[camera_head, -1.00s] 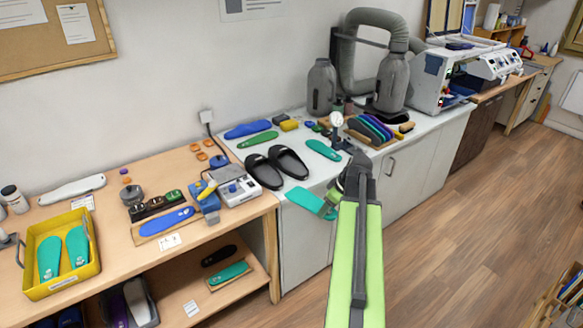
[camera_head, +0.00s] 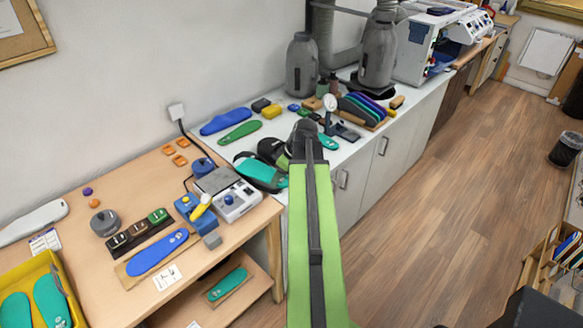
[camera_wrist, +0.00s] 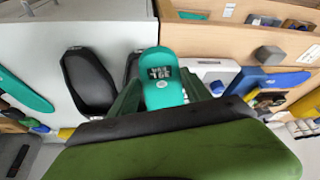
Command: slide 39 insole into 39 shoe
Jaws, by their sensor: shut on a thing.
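My gripper (camera_wrist: 162,92) is shut on a teal insole (camera_wrist: 162,72), which stands out beyond the dark green fingers in the wrist view. A small dark label is on the insole, too small to read surely. In the head view this insole (camera_head: 262,172) is at the front of the white counter, over or beside the black shoes (camera_head: 270,148); contact cannot be told. In the wrist view one black shoe (camera_wrist: 88,80) lies left of the insole, and the other (camera_wrist: 131,66) is mostly hidden behind it. My arm hides the gripper's tips in the head view.
Another teal insole (camera_head: 328,142) lies on the counter to the right. Blue (camera_head: 225,121) and green (camera_head: 240,134) insoles lie behind the shoes. A white device (camera_head: 235,200) stands left on the wooden table. A gauge stand (camera_head: 330,112) and insole rack (camera_head: 362,110) are at right.

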